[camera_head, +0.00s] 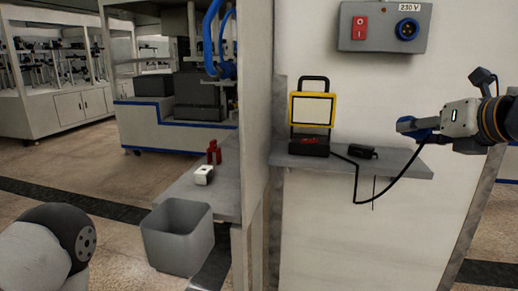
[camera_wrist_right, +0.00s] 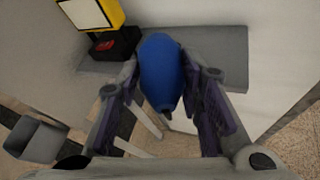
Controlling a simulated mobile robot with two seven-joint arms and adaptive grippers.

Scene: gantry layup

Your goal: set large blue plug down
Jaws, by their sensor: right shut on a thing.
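The large blue plug (camera_wrist_right: 160,72) is between the fingers of my right gripper (camera_head: 411,127), which is shut on it. In the right wrist view the plug fills the space between the two fingers, with its narrow dark end toward the palm. In the head view the fingers hide most of the plug, and a black cable (camera_head: 403,177) runs down from it. The gripper is above the right part of the grey wall shelf (camera_head: 408,167), apart from it. My left gripper is out of view; only part of my left arm shows at lower left.
A yellow-framed lamp (camera_head: 312,109) stands on a black base (camera_head: 309,147) at the shelf's left. A small black connector (camera_head: 362,151) lies mid-shelf. The shelf's right part looks clear. A 230 V box (camera_head: 372,27) with a blue socket (camera_head: 407,29) is above. A grey bin (camera_head: 178,245) stands lower left.

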